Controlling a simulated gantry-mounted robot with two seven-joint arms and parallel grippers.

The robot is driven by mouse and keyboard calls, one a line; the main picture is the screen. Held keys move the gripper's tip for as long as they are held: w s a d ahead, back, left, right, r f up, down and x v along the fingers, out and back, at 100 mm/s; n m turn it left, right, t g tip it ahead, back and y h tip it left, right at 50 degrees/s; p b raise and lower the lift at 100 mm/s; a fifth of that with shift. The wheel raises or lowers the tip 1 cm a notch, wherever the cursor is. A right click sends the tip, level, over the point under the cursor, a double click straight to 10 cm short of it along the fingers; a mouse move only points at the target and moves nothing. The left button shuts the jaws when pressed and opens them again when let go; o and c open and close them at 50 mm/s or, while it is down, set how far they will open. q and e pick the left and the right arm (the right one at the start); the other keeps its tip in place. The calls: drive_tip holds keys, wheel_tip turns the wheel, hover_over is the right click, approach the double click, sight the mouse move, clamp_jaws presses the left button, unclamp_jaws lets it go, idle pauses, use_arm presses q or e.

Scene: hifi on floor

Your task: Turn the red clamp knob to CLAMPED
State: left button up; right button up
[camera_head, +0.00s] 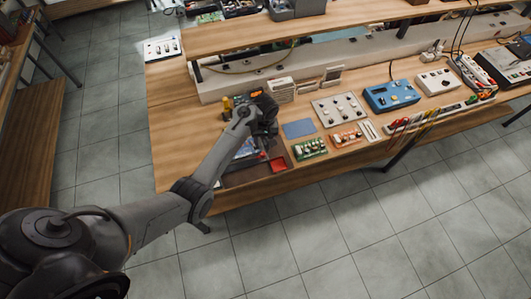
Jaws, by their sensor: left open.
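My left arm reaches in from the lower left, and its dark gripper (267,132) is over the left part of the workbench, above a fixture with a dark board (245,148). The gripper is open, though its fingertips are small and dark here. A small red spot (263,156) just below the gripper may be the red clamp knob; its shape and any CLAMPED marking are too small to read. I cannot tell whether the gripper touches it. The gripper and forearm hide part of the fixture. My right gripper is not in view.
The wooden bench (170,120) has a raised shelf behind. To the right are a blue mat (299,128), green circuit boards (310,149), a switch panel (339,108) and a blue instrument (390,96). The tiled floor in front is clear.

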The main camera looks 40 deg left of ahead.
sight(263, 153)
use_arm(q)
wheel_tip(263, 153, down, 10)
drive_tip(key=shift+s+a+f+b, duration=0.1)
drive_tip(key=shift+s+f+b, duration=0.05)
drive_tip(key=shift+b, duration=0.55)
clamp_jaws()
